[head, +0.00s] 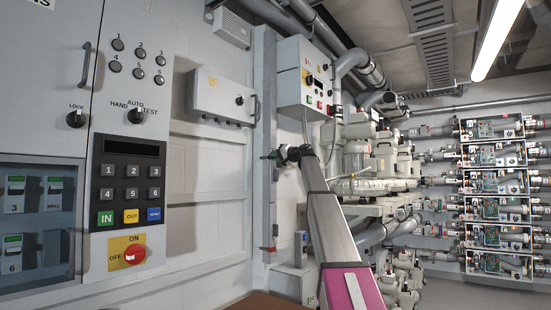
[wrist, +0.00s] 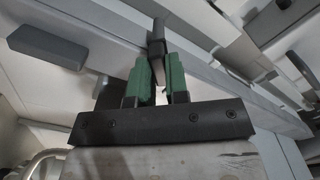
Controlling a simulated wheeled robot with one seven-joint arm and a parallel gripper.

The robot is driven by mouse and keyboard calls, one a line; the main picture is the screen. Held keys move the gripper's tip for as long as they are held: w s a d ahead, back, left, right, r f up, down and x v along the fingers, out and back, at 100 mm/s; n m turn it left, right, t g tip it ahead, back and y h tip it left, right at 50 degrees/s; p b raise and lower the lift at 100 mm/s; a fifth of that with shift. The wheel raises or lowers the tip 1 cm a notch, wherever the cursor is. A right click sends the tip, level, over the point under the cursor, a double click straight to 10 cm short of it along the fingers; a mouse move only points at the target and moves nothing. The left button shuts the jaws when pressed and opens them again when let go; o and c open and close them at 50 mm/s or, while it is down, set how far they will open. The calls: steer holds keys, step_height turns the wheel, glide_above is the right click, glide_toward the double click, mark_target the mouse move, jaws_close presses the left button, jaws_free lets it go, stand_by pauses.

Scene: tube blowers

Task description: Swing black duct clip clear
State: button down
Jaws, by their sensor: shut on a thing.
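The black duct clip (wrist: 158,32) shows in the wrist view as a narrow dark bar at the top middle, with its lower end between the green fingers. My gripper (wrist: 157,66) is shut on it. In the head view my gripper (head: 276,156) is at the upright grey duct (head: 264,205), right of the control panel. The clip is too small and too hidden there to tell apart from the gripper. A long grey duct or rail (wrist: 215,75) runs diagonally behind the fingers in the wrist view. I cannot tell how far the clip is turned.
A grey wall box (head: 222,95) hangs left of the duct, and a switch box (head: 304,75) is above my gripper. Pale pumps and pipes (head: 360,165) stand close on the right of my arm. The control panel (head: 130,170) fills the left.

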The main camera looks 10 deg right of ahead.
steer(key=shift+s+a+r+n, duration=0.1)
steer(key=shift+s+a+n, duration=0.05)
steer(key=shift+n, duration=2.25)
steer(key=shift+s+a+n, duration=0.1)
steer(key=shift+s+n, duration=0.05)
steer(key=shift+n, duration=2.25)
steer(key=c, duration=1.1)
jaws_free()
steer(key=v, duration=1)
steer(key=shift+s+d, duration=0.25)
steer(key=shift+s, duration=0.05)
